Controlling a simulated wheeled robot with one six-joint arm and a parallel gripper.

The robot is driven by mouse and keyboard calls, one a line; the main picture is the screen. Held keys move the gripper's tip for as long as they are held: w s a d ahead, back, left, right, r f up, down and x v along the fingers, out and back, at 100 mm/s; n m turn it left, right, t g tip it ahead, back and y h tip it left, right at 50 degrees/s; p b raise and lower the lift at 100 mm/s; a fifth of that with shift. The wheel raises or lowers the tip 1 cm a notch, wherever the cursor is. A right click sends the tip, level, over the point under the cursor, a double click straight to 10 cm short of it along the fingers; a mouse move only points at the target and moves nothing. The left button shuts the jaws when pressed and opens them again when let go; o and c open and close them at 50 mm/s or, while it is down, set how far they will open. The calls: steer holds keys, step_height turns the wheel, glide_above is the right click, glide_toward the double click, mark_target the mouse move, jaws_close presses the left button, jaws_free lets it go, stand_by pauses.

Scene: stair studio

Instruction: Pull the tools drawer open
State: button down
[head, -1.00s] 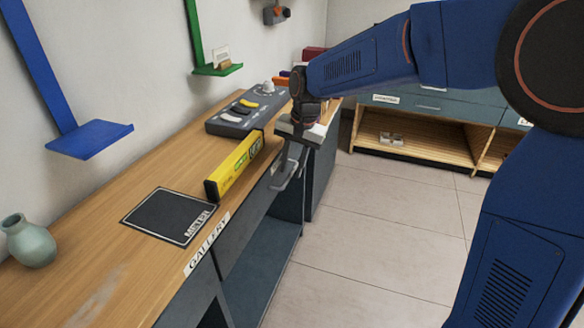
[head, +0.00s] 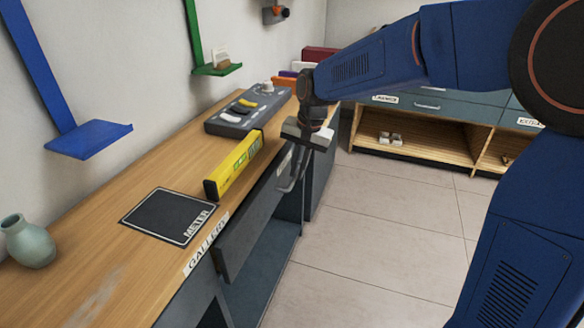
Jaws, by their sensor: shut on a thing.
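The drawer (head: 240,238) is in the bench front, below the worktop edge, and its dark front stands a little out from the bench. A pale label on it near the handle is too small to read, so I cannot confirm the word tools. My gripper (head: 297,170) points down at the far end of this drawer front and is shut on the drawer handle (head: 287,186). The fingers partly hide the handle. The drawer's inside is hardly visible from here.
On the wooden bench (head: 95,255) are a yellow level (head: 235,165), a grey control box (head: 245,110), a black METER mat (head: 165,216) and a green vase (head: 30,243). An open shelf lies under the drawer. The tiled floor (head: 370,240) to the right is clear.

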steer(key=s+d, duration=0.3)
steer(key=d, duration=0.5)
steer(key=s+d, duration=0.3)
steer(key=d, duration=0.6)
steer(key=shift+s+d, duration=0.15)
steer(key=shift+d, duration=0.15)
steer(key=c, duration=1.8)
jaws_free()
steer(key=shift+c, duration=0.2)
steer(key=s+d+r, duration=0.1)
steer(key=d+r, duration=0.2)
steer(key=r, duration=1.4)
steer(key=shift+s, duration=0.1)
